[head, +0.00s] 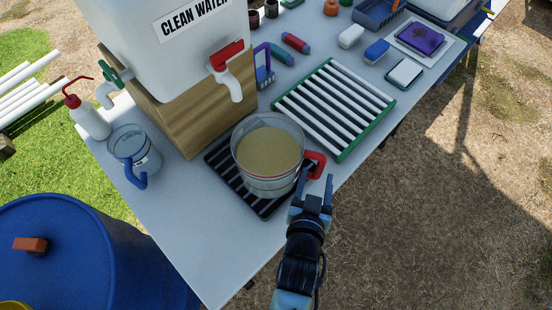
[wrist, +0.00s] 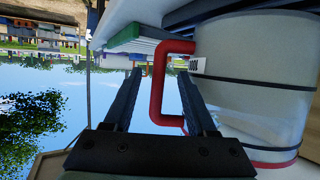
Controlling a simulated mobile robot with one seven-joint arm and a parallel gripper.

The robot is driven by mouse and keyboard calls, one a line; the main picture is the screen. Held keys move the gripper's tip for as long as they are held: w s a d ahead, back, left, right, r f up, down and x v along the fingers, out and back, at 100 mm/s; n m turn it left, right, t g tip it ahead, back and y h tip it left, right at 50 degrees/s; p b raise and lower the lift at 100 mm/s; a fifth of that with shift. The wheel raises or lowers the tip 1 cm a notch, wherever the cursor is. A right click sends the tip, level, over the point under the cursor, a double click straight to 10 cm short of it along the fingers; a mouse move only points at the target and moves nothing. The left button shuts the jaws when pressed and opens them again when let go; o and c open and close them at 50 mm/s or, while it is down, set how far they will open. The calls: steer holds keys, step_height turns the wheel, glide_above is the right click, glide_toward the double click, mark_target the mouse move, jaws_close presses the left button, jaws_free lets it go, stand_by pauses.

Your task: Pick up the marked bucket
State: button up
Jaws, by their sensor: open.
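A clear bucket (head: 268,162) of cloudy tan water stands upright on a black slatted rack (head: 222,170) on the table. It has a red side handle (head: 318,163); dark bands, a red rim and a small white label with dark marks (wrist: 197,66) show in the wrist view. My gripper (head: 313,188) is open at the handle, on the bucket's right side. In the wrist view the red handle (wrist: 157,88) appears between the two fingers, with room on both sides. I cannot tell whether either finger touches it.
A clear jug with a blue handle (head: 133,150) and a white squeeze bottle (head: 90,118) stand left. The clean water tank (head: 165,50) sits on a wooden block behind. A green-ended slatted rack (head: 335,108) lies right of the bucket. The table's front edge is close.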

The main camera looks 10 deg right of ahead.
steer(key=shift+x, duration=3.25)
steer(key=shift+d+r, duration=0.1)
steer(key=shift+d, duration=0.05)
jaws_close()
steer(key=shift+r, duration=0.1)
